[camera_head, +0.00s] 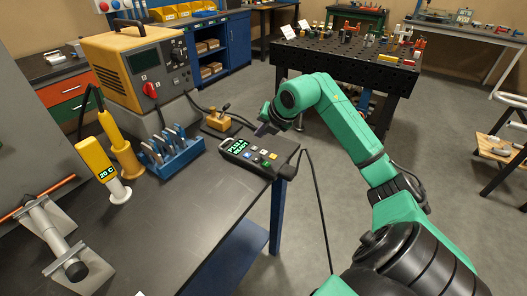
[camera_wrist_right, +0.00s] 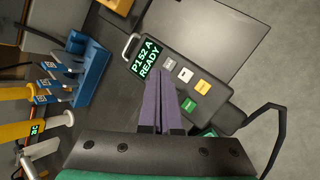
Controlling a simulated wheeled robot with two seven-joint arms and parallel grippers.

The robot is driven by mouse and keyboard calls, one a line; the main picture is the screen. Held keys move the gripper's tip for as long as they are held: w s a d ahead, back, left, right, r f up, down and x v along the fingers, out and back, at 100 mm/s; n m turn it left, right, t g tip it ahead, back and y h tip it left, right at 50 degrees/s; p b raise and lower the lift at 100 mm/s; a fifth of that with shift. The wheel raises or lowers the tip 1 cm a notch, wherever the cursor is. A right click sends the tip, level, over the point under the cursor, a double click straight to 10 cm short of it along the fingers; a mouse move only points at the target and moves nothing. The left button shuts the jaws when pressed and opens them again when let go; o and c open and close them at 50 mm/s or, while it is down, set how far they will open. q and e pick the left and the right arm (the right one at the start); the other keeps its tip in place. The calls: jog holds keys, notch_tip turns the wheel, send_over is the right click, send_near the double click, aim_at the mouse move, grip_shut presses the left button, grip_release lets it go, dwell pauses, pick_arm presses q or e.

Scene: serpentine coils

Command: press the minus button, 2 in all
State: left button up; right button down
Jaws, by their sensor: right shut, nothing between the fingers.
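The control box (camera_head: 284,148) lies on the dark bench near its right corner, with a lit green display and several coloured buttons. In the right wrist view the box (camera_wrist_right: 222,107) has a display (camera_wrist_right: 147,58) reading "P152 A READY". A grey button (camera_wrist_right: 169,64), white button (camera_wrist_right: 185,75), yellow button (camera_wrist_right: 202,87) and green button (camera_wrist_right: 188,105) show; their marks are too small to tell which is minus. My right gripper (camera_head: 262,130) is beside the box's far edge in the head view. Its fingers (camera_wrist_right: 160,76) are together, hiding part of the box. My left gripper is out of view.
A yellow power unit (camera_head: 130,70), blue tool rack (camera_head: 172,150), yellow "20 C" device (camera_head: 97,160) and small yellow-based fixture (camera_head: 217,122) stand on the bench (camera_head: 185,215) left of the box. A black cable (camera_head: 315,190) hangs from the box.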

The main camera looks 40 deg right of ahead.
jog(key=s+a+r+g+y+p, duration=0.1)
jog(key=s+a+r+y+p, duration=0.15)
jog(key=a+y+p, duration=0.35)
jog(key=r+m+t+h+p, duration=0.1)
jog(key=m+t+p, duration=0.1)
jog(key=m+p, duration=0.65)
send_over(264, 153)
jog(key=d+b, duration=0.1)
jog(key=b, duration=0.2)
jog(key=m, duration=0.3)
jog(key=shift+s+r, duration=0.1)
jog(key=shift+s, duration=0.15)
notch_tip(264, 153, down, 9)
jog(key=b, duration=0.8)
jog(key=shift+f+b, duration=0.3)
jog(key=shift+b, duration=0.25)
